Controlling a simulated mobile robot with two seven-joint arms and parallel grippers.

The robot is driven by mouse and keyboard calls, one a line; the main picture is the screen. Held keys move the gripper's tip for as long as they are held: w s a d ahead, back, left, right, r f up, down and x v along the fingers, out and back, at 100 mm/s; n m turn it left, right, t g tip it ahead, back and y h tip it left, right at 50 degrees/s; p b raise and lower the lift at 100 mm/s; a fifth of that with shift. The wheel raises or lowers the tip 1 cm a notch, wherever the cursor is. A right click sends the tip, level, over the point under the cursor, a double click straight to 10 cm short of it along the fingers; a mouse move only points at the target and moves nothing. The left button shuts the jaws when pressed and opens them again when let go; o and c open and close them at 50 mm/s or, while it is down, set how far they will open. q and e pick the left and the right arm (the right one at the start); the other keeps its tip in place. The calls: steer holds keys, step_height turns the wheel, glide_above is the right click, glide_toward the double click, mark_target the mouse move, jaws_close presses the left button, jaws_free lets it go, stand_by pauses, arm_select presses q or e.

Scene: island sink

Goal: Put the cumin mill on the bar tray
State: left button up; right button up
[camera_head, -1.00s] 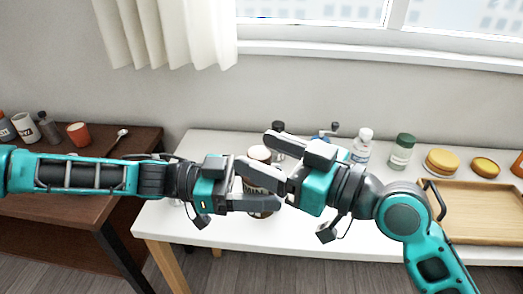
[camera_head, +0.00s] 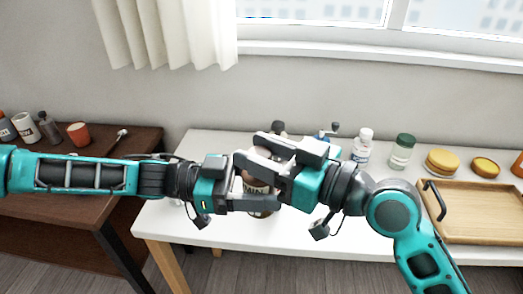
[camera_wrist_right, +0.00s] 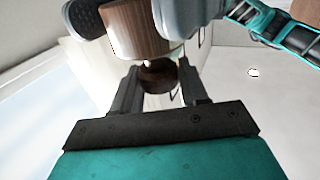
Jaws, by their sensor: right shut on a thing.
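In the right wrist view the wooden body (camera_wrist_right: 132,38) lies between the left gripper's fingers, and the dark knob (camera_wrist_right: 158,76) is between the right gripper's fingers. The bar tray (camera_head: 490,238), light wood with dark handles, lies at the right of the white table.
A brown table (camera_head: 60,270) at left holds cups and a spoon. The tray's surface is clear.

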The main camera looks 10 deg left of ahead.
arm_select(q)
steer(key=o, duration=1.2)
steer(key=shift+a, duration=0.15)
steer(key=a, duration=1.2)
steer(key=s+d+f+n+t+y, duration=0.1)
steer(key=s+d+f+n+t, duration=0.15)
steer(key=d+f+t, duration=0.5)
steer(key=s+d+f+n+t, duration=0.2)
steer(key=d+f+n, duration=0.15)
steer(key=d, duration=0.65)
steer(key=s+a+f+n+y, duration=0.3)
steer(key=a+f+n+y, duration=0.1)
steer(key=a+f+y, duration=0.3)
steer(key=s+a+f+n+y, duration=0.3)
steer(key=a+f+y, duration=0.5)
steer(key=a, duration=0.3)
steer(key=shift+f+n, duration=0.75)
steer(key=shift+n, duration=0.05)
